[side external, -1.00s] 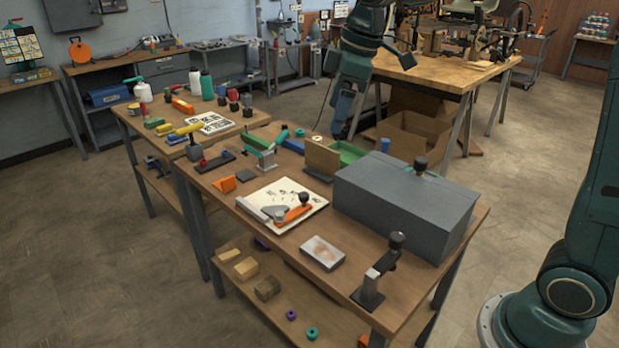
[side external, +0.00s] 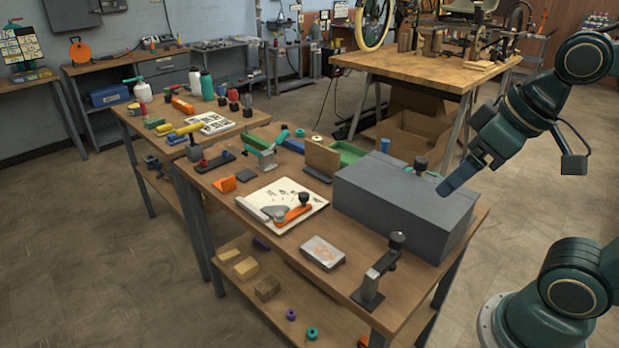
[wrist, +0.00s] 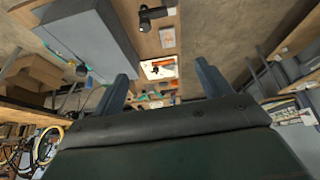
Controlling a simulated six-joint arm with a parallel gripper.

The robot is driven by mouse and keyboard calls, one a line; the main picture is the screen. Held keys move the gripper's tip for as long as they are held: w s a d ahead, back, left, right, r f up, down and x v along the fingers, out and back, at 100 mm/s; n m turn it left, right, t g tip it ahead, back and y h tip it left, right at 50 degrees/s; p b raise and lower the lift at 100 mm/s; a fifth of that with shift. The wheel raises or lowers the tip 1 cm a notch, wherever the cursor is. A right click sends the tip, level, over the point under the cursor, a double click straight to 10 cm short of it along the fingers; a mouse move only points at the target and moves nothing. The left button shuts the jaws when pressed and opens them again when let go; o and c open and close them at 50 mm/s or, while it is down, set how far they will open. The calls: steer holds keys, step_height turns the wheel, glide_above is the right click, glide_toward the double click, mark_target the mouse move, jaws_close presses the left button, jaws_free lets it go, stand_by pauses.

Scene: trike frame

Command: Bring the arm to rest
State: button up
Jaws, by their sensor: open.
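My gripper (side external: 460,178) hangs above the right end of the large grey box (side external: 392,200) on the workbench (side external: 235,208), pointing down and to the left. In the wrist view its two fingers (wrist: 163,88) stand well apart with nothing between them. The grey box also shows at the upper left of the wrist view (wrist: 88,38). A white board (side external: 262,200) with an orange and grey trike frame part (side external: 290,213) on it lies on the bench, left of the box. Whether the gripper touches the box is hard to tell, but it appears clear of it.
A wooden upright plate (side external: 322,158) and a green tray (side external: 350,152) sit behind. A wooden table (side external: 425,70) stands farther back.

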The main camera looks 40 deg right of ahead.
steer(key=shift+s+d+f+m, duration=0.1)
steer(key=shift+s+f+m, duration=0.2)
steer(key=shift+s+f, duration=0.25)
